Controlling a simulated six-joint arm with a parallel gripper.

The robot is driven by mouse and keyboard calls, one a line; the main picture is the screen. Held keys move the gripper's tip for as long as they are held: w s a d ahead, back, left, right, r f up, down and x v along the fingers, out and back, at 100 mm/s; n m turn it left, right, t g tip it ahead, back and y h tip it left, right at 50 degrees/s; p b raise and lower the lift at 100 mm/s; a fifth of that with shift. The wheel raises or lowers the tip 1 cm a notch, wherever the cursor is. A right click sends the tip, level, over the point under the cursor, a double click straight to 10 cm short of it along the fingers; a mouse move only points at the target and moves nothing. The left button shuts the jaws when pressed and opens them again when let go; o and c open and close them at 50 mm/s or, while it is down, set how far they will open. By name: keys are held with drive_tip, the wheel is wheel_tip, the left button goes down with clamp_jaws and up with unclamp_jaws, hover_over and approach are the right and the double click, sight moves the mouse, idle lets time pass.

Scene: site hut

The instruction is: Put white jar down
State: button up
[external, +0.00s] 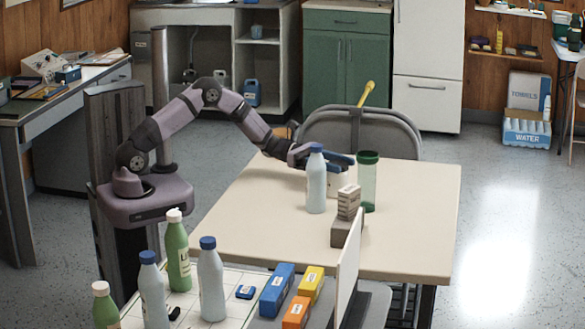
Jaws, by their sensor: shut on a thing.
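The white jar (335,184) is on or just above the beige table (265,225), partly hidden behind a pale bottle with a blue cap (316,182). My gripper (342,161) reaches in from the left, with its blue fingers at the top of the jar, shut on it. The jar looks upright. Its base is mostly hidden, so I cannot tell whether it touches the table.
A grey folding chair (385,135) is behind the table. The table's left and right front areas are clear. Bottles and cartons (277,290) stand in the foreground.

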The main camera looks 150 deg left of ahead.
drive_tip(key=shift+f, duration=0.1)
drive_tip(key=o, duration=1.7)
drive_tip(key=v, duration=1.2)
drive_tip(key=shift+b, duration=0.35)
